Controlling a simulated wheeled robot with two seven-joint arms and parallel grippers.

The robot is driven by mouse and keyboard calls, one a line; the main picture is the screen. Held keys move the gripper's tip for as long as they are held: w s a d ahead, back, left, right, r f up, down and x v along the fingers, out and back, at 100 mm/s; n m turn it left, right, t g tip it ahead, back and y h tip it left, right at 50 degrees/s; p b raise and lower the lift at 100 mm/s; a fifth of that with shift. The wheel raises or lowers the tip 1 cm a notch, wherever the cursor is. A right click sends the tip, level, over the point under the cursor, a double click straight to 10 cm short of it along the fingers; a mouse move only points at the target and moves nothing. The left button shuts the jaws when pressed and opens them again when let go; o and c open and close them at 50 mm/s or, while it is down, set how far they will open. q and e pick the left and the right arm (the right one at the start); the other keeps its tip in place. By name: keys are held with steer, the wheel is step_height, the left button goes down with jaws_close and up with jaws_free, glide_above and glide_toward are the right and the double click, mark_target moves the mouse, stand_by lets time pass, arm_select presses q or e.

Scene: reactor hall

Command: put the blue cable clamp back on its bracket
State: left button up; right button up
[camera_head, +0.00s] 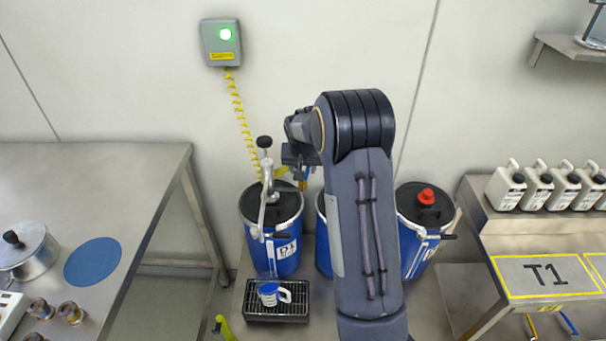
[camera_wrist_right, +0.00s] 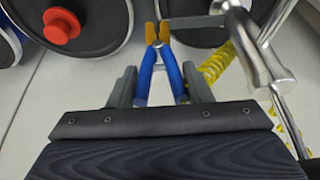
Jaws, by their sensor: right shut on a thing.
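The blue cable clamp (camera_wrist_right: 158,72), with blue handles and orange jaw tips, is between the fingers of my right gripper (camera_wrist_right: 159,88) in the right wrist view. The gripper is shut on its handles, and the orange tips point away from the palm. In the head view my right arm reaches over the drums, and its gripper (camera_head: 304,166) is partly hidden by the wrist. A yellow coiled cable hangs from a grey wall box (camera_head: 222,43) with a green light; it also shows beside the clamp in the right wrist view. I cannot make out the bracket. My left gripper is not in view.
Blue drums (camera_head: 286,253) with black lids stand along the wall; a metal pump (camera_head: 267,190) rises from the left one. A mug (camera_head: 270,294) stands on a black drip tray (camera_head: 262,317). A steel table (camera_head: 120,165) is left, a bench with white canisters (camera_head: 506,188) right.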

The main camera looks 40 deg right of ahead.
steer(key=shift+r+p, duration=1.45)
steer(key=shift+r, duration=0.8)
steer(key=shift+a+f, duration=0.1)
steer(key=shift+f, duration=0.05)
